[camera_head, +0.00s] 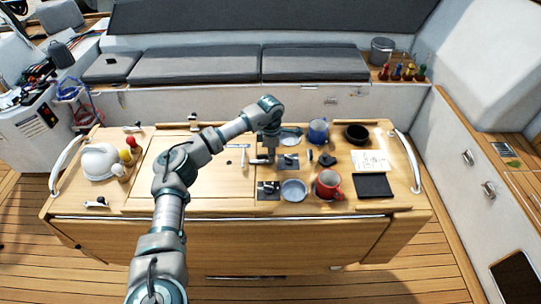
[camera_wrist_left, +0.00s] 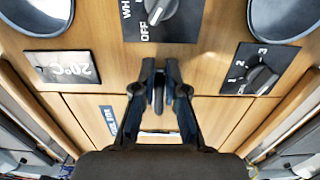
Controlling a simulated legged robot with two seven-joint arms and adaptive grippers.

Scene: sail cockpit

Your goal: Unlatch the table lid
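The wooden table lid (camera_head: 172,182) lies flat and closed in the left-middle of the table, and part of it shows at the bottom of the wrist view (camera_wrist_left: 82,113). My left arm reaches over it from the near edge. My left gripper (camera_head: 264,159) points down at the table's middle, near the lid's right side. In the wrist view its fingers (camera_wrist_left: 159,72) are close together, with a small dark latch (camera_wrist_left: 158,98) between them at a panel seam. The fingers seem to touch the latch on both sides. They hide part of it. My right gripper is not in view.
Right of my gripper are a blue mug (camera_head: 318,131), a red mug (camera_head: 328,184), a black bowl (camera_head: 357,134) and a dark pad (camera_head: 373,186). A white helmet (camera_head: 99,161) stands at the left. Knob panels (camera_wrist_left: 257,70) lie close beside the fingers.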

